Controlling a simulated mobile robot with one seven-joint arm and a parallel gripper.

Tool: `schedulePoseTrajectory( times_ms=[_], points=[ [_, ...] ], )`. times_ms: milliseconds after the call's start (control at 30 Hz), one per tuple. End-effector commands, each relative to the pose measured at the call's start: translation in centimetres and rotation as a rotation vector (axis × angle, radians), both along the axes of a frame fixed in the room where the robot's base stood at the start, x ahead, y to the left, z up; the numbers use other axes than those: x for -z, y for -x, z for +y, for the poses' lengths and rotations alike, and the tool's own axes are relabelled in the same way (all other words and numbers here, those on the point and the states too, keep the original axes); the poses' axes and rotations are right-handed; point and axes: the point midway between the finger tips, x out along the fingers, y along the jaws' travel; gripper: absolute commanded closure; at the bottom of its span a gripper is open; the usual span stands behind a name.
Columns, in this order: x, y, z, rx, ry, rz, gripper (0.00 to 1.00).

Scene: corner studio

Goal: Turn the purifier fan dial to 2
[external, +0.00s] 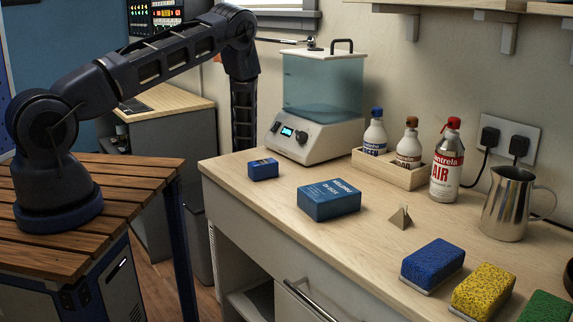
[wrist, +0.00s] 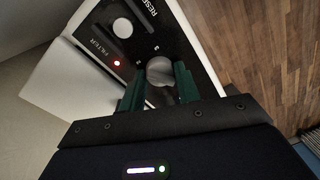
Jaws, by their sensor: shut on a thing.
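In the wrist view the purifier's black panel (wrist: 112,32) with a white border fills the upper middle. It carries the words FILTER and RESET, a white round button (wrist: 122,28) and a lit red light (wrist: 116,63). The grey round fan dial (wrist: 160,70) sits at the panel's lower part. My gripper (wrist: 159,77) is shut on the dial, one green finger on each side. Small marks show above the dial, too small to read, and I cannot tell which one it points at. In the external view my gripper and this panel are hidden behind the counter.
In the external view my forearm reaches down behind the counter (external: 240,180), close to a white-based water tank (external: 322,85). The counter holds blue boxes (external: 329,200), bottles in a wooden tray (external: 385,172), a metal jug (external: 507,205) and sponges (external: 432,263). The wrist view shows wooden floor (wrist: 250,60) at right.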

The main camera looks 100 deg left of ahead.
Motion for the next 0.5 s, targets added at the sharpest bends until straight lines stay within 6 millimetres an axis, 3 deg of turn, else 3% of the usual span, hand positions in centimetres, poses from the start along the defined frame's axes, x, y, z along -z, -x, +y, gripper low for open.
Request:
schedulePoseTrajectory(
  times_ms=[233, 267, 333, 367, 500],
  points=[
    [-0.10, -0.19, 0.16, 0.000, -0.004, -0.003, 0.90],
    [-0.10, -0.20, 0.17, 0.000, -0.004, -0.003, 0.66],
    [-0.09, -0.18, 0.14, 0.000, -0.004, -0.002, 0.52],
    [-0.08, -0.16, 0.13, 0.000, -0.003, -0.002, 0.47],
    [-0.05, -0.11, 0.08, 0.000, -0.002, -0.001, 0.47]
  ],
)
